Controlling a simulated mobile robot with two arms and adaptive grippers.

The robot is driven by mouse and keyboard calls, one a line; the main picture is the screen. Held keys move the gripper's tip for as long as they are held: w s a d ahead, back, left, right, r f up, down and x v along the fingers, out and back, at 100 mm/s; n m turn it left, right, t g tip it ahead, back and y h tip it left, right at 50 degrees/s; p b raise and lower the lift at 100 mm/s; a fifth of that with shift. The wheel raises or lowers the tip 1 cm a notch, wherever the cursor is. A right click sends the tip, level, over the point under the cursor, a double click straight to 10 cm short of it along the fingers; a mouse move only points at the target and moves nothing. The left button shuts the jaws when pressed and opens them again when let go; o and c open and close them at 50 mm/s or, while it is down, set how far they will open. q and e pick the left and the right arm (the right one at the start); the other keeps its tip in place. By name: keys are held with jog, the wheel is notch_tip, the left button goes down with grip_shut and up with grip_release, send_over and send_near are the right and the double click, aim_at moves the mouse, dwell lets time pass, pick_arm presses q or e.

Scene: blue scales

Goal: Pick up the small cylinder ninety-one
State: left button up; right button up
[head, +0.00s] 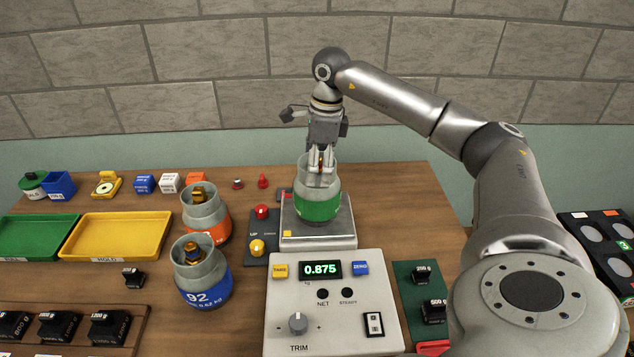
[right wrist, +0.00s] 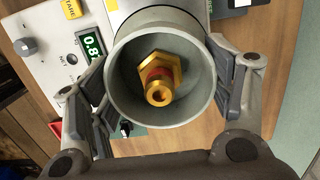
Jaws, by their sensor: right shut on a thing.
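A small grey cylinder with a green band (head: 318,208) stands upright on the scale's plate (head: 318,240); I cannot read a number on it. My right gripper (head: 321,178) comes from above and is shut on this cylinder at its collar. The right wrist view looks down into the grey collar (right wrist: 205,95), with a brass valve (right wrist: 158,80) inside and fingers on both sides. A cylinder with a blue band marked 92 (head: 205,283) and one with an orange band (head: 207,217) stand left of the scale. My left gripper is not in view.
The scale's panel (head: 330,325) reads 0.875. A red and a yellow knob (head: 257,247) stand left of the plate. Yellow (head: 117,235) and green (head: 28,237) trays lie at the left. Black weights (head: 432,311) sit on a green mat at the right.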

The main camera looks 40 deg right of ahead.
jog(key=c, duration=0.7)
jog(key=shift+r, duration=0.1)
jog(key=shift+c, duration=0.2)
